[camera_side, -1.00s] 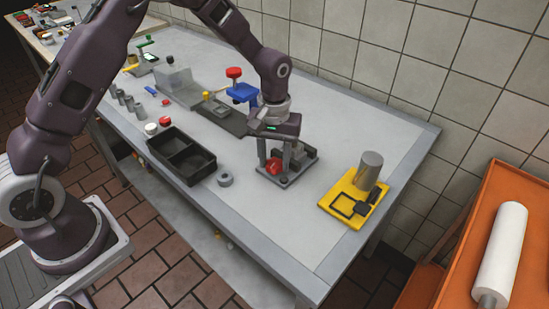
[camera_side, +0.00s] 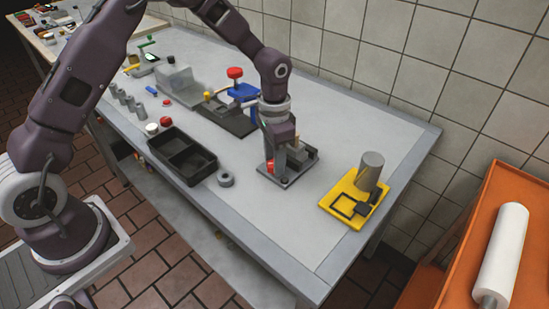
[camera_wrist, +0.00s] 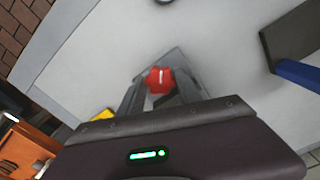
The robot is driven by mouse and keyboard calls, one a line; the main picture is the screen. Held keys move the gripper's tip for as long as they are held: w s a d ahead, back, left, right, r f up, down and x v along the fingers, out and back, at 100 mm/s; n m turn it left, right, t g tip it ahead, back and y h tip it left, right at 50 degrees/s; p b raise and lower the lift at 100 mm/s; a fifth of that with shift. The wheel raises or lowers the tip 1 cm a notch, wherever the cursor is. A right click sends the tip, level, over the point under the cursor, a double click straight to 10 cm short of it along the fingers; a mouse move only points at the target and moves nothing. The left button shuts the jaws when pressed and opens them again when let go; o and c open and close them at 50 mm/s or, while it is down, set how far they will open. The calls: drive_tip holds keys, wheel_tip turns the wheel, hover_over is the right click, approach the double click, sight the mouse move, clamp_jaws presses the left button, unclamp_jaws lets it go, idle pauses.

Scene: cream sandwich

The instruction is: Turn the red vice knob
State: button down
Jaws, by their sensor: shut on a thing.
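The red vice knob (camera_side: 270,166) sits low at the front of a small grey vice, whose base plate (camera_side: 288,182) lies flat on the table. In the wrist view the lobed red knob (camera_wrist: 158,79), with a pale mark on it, lies between my two fingers. My gripper (camera_wrist: 159,92) points down and is shut on the knob; it also shows over the vice in the side view (camera_side: 272,161). My gripper hides part of the knob and vice in the side view.
A yellow fixture (camera_side: 337,212) with a grey cylinder (camera_side: 370,168) stands to the right. A black two-part tray (camera_side: 207,168) and a grey ring (camera_side: 225,180) lie to the left. A blue clamp (camera_side: 243,92) stands behind.

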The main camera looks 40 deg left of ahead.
drive_tip(key=shift+m, duration=1.9)
drive_tip(key=c, duration=1.1)
unclamp_jaws()
wheel_tip(320, 180, up, 7)
drive_tip(key=shift+r, duration=0.1)
